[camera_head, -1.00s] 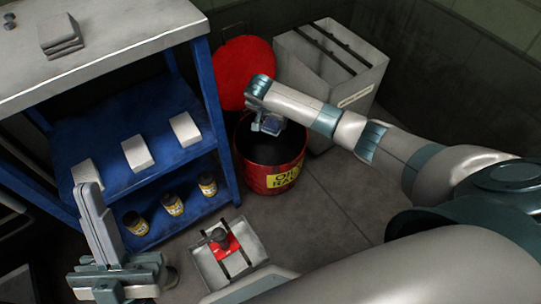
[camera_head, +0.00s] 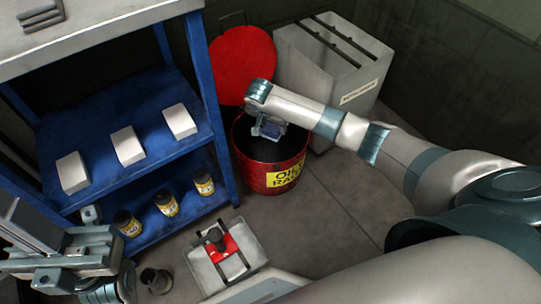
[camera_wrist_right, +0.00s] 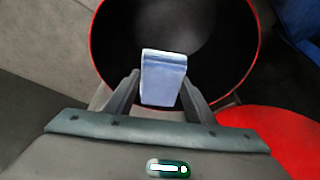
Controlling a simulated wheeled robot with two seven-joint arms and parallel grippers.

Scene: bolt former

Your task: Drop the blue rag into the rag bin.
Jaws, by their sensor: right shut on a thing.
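The rag bin is a red drum (camera_head: 268,180) with a yellow label, standing on the floor right of the blue shelf. Its round red lid (camera_head: 242,65) stands open behind it. My right gripper (camera_head: 268,130) is over the bin's mouth, pointing down. It is shut on the blue rag (camera_wrist_right: 163,78), which hangs between the fingers above the dark inside of the bin (camera_wrist_right: 200,25). In the head view the rag shows only as a small blue patch. My left gripper (camera_head: 75,235) is at the lower left, away from the bin; its fingers are not clear.
A blue shelf unit (camera_head: 215,120) holds pale blocks (camera_head: 127,146) and several dark jars (camera_head: 165,203). A grey slotted cabinet (camera_head: 340,75) stands behind the bin. A tray with a red item (camera_head: 222,247) lies on the floor in front.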

